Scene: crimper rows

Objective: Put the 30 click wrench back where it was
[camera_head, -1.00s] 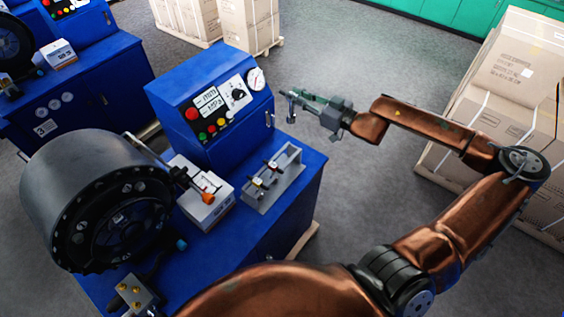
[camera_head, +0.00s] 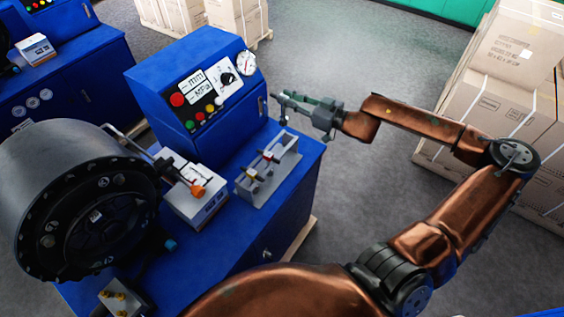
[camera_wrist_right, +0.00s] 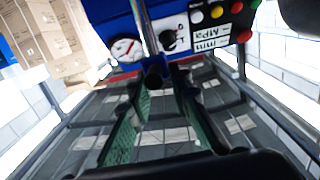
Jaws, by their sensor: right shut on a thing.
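My right gripper (camera_head: 284,98) is at the right of the blue control cabinet, in the air above and beyond the grey wrench holder (camera_head: 268,172). In the right wrist view its green-padded fingers (camera_wrist_right: 160,88) are shut on a slim wrench with a silver shaft (camera_wrist_right: 145,28) and a dark end. The wrench's size marking cannot be read. In the head view it is only a small shape at the fingertips. The holder stands on the blue bench and has a couple of small tools with red and yellow parts in it. My left gripper is not in view.
The blue control cabinet (camera_head: 190,80) with gauge and buttons stands behind the holder. A black crimper head (camera_head: 85,200) and a white box (camera_head: 192,205) are to the left. Cartons (camera_head: 500,100) stand at the right. The floor between is clear.

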